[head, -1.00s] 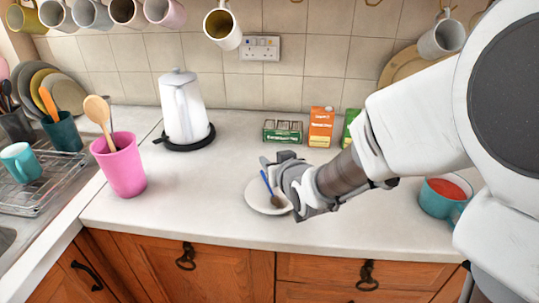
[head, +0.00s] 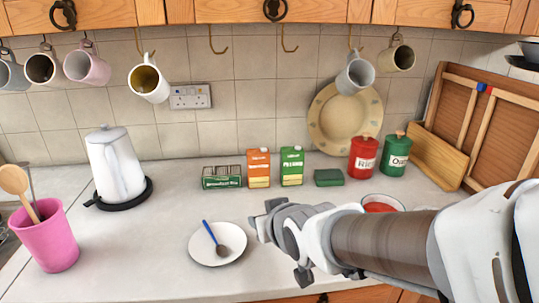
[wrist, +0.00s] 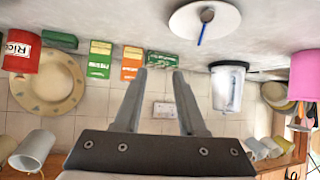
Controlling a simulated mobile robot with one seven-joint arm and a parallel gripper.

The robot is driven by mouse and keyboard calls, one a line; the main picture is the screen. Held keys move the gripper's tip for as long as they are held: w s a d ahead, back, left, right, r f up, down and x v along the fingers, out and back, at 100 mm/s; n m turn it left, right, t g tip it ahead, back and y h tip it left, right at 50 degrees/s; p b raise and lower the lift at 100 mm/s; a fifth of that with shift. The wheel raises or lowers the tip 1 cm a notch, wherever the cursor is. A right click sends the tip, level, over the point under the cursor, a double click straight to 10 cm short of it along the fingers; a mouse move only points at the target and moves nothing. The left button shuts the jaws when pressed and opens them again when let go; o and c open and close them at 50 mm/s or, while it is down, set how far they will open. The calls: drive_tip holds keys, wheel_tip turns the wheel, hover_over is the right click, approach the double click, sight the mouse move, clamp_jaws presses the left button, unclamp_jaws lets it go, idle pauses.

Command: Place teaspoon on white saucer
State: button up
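The teaspoon (head: 209,232), with a blue handle and a dark metal bowl, lies on the white saucer (head: 232,251) on the counter. In the wrist view the teaspoon (wrist: 203,30) also lies on the saucer (wrist: 222,17), at the top of the picture. My gripper (head: 262,221) is to the right of the saucer in the head view, apart from it and the teaspoon. In the wrist view my gripper's (wrist: 159,75) two fingers are spread, with nothing between them.
A white kettle (head: 116,168) on a black base and a pink pot (head: 49,242) are on the left. Cartons (head: 258,167), a green box and red and green canisters (head: 363,158) stand along the back. A red-filled bowl (head: 381,203) is behind my arm. The counter in front of the kettle is clear.

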drive_tip(key=s+d+r+m+g+h, duration=0.1)
drive_tip(key=s+d+g, duration=0.1)
drive_tip(key=s+d, duration=0.4)
drive_tip(key=s+d+r+m+g+h, duration=0.1)
drive_tip(key=s+d, duration=0.4)
drive_tip(key=s, duration=0.5)
drive_tip(key=shift+s+d+r+m+g+h, duration=0.2)
drive_tip(key=shift+d+m+g+h, duration=0.15)
drive_tip(key=shift+m+g+h, duration=0.45)
drive_tip(key=shift+y, duration=0.3)
